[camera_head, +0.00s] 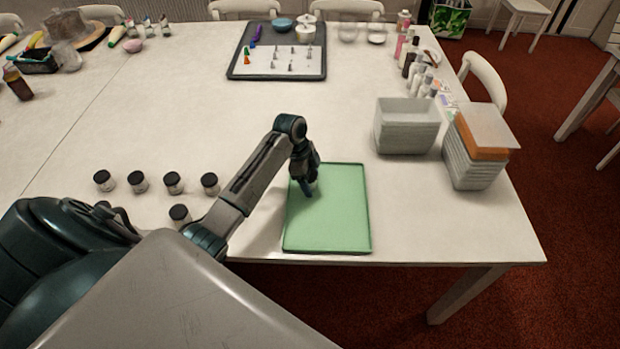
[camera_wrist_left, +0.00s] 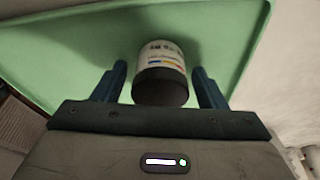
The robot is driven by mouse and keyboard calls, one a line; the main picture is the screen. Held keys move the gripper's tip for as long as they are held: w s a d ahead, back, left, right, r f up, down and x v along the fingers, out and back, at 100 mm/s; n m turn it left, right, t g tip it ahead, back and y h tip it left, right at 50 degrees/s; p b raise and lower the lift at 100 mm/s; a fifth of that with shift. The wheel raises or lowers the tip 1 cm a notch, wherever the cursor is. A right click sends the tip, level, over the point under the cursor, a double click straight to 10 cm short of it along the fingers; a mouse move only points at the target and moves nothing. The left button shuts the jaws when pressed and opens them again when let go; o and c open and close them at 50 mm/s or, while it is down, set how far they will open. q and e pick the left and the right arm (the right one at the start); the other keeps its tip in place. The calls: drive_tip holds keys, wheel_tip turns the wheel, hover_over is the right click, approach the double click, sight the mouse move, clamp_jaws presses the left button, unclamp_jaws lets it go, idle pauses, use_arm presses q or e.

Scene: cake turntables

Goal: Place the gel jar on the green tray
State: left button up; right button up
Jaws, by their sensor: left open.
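The gel jar (camera_wrist_left: 162,70) is white with a printed label and a dark lid. In the left wrist view it is between the two blue fingers of my left gripper (camera_wrist_left: 163,88), with a gap on each side. The green tray (camera_wrist_left: 60,40) is behind it, with a shadow beside the jar. In the head view my left gripper (camera_head: 307,187) points down over the left part of the green tray (camera_head: 335,225). It is open. The jar between the fingers is hidden there by the gripper. My right gripper is not in view.
Several black-lidded jars (camera_head: 138,181) stand left of the tray, one of them (camera_head: 180,214) close to my arm. Stacked grey containers (camera_head: 405,128) stand right of the tray. A dark tray (camera_head: 240,66) with small parts lies farther back. The table between is clear.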

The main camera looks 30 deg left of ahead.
use_arm(q)
drive_tip(key=shift+r, duration=0.1)
drive_tip(key=b+v, duration=0.2)
drive_tip(key=v, duration=1)
drive_tip(key=shift+r, duration=0.1)
